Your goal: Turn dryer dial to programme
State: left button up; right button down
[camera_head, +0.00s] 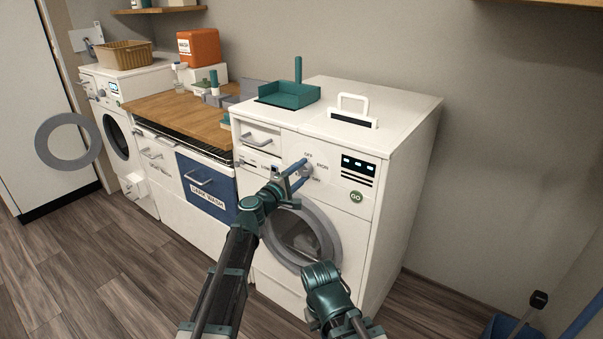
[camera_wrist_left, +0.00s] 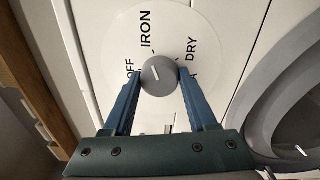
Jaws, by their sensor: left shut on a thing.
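The dryer (camera_head: 378,210) is a white front-loader with a round glass door. Its grey dial (camera_wrist_left: 160,76) sits on a pale round plate marked OFF, IRON and DRY in the left wrist view. A short white mark shows on the knob; I cannot tell which label it points to. My left gripper (camera_head: 297,172) reaches the dial, which is partly covered in the head view. Its blue fingers are shut on opposite sides of the knob (camera_head: 306,170). A teal joint of my other arm shows low in the head view; its fingers are not seen.
A green tray (camera_head: 290,96) and a white-handled part (camera_head: 352,112) are on the dryer top. A wooden counter (camera_head: 185,118) and another white machine (camera_head: 114,125) stand to the left. The open grey ring door (camera_head: 66,141) juts out there. Floor in front is clear.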

dwell(0.3)
pick_arm(q)
jog(key=o, duration=1.4)
jog(key=shift+c, duration=0.2)
jog(key=v, duration=1.3)
jog(key=shift+s+a+b, duration=0.25)
jog(key=shift+s+b, duration=0.05)
jog(key=shift+b, duration=0.05)
